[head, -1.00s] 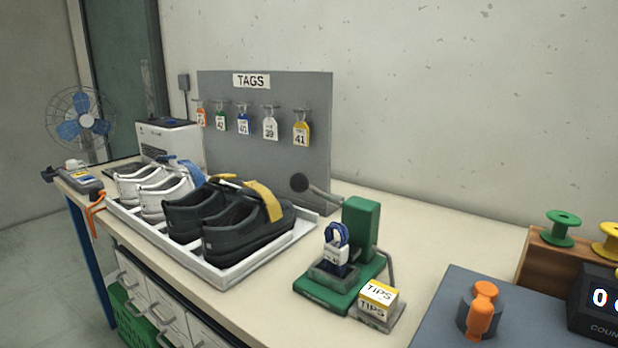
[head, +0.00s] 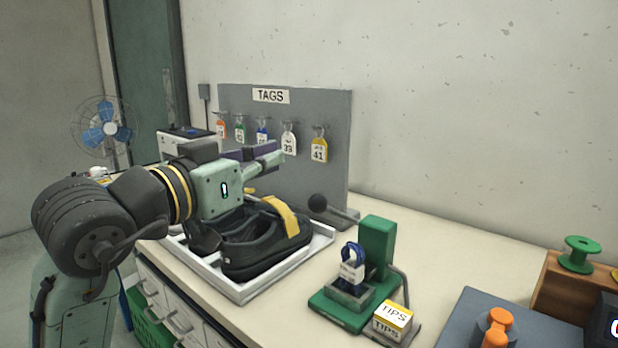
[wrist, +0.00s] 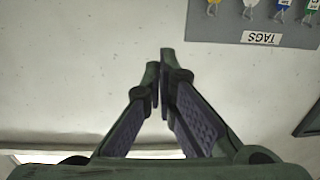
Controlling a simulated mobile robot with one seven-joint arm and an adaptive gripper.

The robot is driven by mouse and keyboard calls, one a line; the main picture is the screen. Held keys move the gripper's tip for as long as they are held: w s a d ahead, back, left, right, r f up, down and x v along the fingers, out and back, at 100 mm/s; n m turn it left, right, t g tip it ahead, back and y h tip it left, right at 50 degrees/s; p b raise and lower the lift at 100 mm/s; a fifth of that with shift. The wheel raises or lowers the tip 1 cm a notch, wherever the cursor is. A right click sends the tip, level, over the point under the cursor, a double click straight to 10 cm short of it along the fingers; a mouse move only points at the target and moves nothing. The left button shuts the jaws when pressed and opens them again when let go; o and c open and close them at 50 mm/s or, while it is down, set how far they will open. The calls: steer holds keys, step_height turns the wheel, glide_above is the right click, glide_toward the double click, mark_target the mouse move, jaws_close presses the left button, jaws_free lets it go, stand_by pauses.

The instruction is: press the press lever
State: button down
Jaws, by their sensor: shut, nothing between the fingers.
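The green press (head: 377,250) stands on the bench, right of the shoe tray. A blue coil of lace with a white tag (head: 351,266) sits in the metal holder at the front of the press. The press is not in the wrist view.
Below my arm is a white tray (head: 240,291) with black shoes (head: 265,240). Behind stands a grey tag board (head: 335,150) with hanging tags. A tips box (head: 392,321) is right of the press. Bench surface behind the press (head: 440,250) is clear.

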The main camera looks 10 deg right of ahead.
steer(key=shift+s+d+f+g, duration=0.2)
steer(key=shift+d+f+g, duration=0.45)
steer(key=shift+f, duration=0.1)
steer(key=p, duration=0.3)
glide_above(314, 202)
steer(key=x, duration=0.2)
steer(key=shift+w+a+f, duration=0.1)
steer(key=shift+f, duration=0.05)
steer(key=f, duration=0.1)
steer(key=s+a+f, duration=0.1)
steer(key=shift+a+f, duration=0.1)
steer(key=shift+f, duration=0.25)
steer(key=shift+s+a+f+p, duration=0.1)
steer(key=shift+s+f+p, duration=0.15)
steer(key=shift+f, duration=0.4)
